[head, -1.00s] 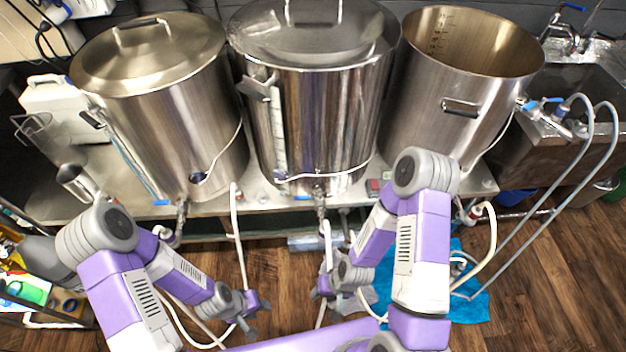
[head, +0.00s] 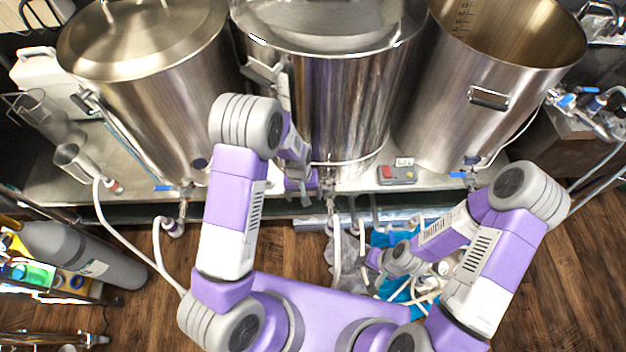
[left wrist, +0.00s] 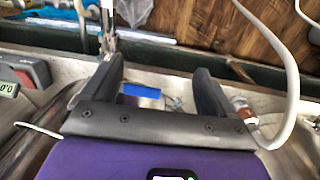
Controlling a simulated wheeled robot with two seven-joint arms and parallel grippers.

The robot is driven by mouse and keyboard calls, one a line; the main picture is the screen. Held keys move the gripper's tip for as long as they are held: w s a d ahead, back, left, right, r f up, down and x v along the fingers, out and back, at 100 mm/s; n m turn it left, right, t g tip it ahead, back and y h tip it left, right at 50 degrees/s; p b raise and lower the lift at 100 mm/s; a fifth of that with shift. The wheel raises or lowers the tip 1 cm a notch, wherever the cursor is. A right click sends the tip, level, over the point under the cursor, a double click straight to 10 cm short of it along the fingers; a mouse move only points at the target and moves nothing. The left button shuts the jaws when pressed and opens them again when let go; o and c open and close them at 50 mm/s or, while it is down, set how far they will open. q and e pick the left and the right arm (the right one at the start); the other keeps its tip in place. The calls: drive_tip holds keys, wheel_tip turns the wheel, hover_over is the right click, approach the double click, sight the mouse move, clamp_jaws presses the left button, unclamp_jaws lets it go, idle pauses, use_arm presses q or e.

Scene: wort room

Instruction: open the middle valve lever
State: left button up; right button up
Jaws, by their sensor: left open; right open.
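The middle kettle (head: 345,110) stands at the back centre. Its outlet valve (head: 331,192) sits at its base, and my left gripper covers its lever in the head view. In the left wrist view the blue lever (left wrist: 142,91) shows between the two fingers of my left gripper (left wrist: 157,68). The metal valve body (left wrist: 108,35) is beyond the left finger. The fingers are apart, and I cannot tell whether they touch the lever. My left gripper (head: 312,190) is open in front of the kettle base. My right gripper (head: 374,262) is open and empty, low over the floor.
The left kettle (head: 150,90) and right kettle (head: 460,110) have blue levers of their own. A grey-red controller (head: 397,174) sits on the bench right of the middle valve. Pale hoses (head: 140,240) hang in front. A gas cylinder (head: 85,255) lies at left.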

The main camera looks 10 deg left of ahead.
use_arm(q)
drive_tip(key=shift+y, duration=0.5)
drive_tip(key=w+r, duration=0.1)
drive_tip(key=r, duration=0.1)
drive_tip(key=w+r, duration=0.3)
drive_tip(key=w, duration=0.1)
drive_tip(key=shift+d+r, duration=0.4)
wheel_tip(320, 180, down, 7)
drive_tip(key=shift+w+f+b, duration=0.1)
drive_tip(key=shift+w+b, duration=0.05)
drive_tip(key=shift+b, duration=1)
use_arm(e)
wheel_tip(320, 180, down, 2)
drive_tip(key=shift+f, duration=0.1)
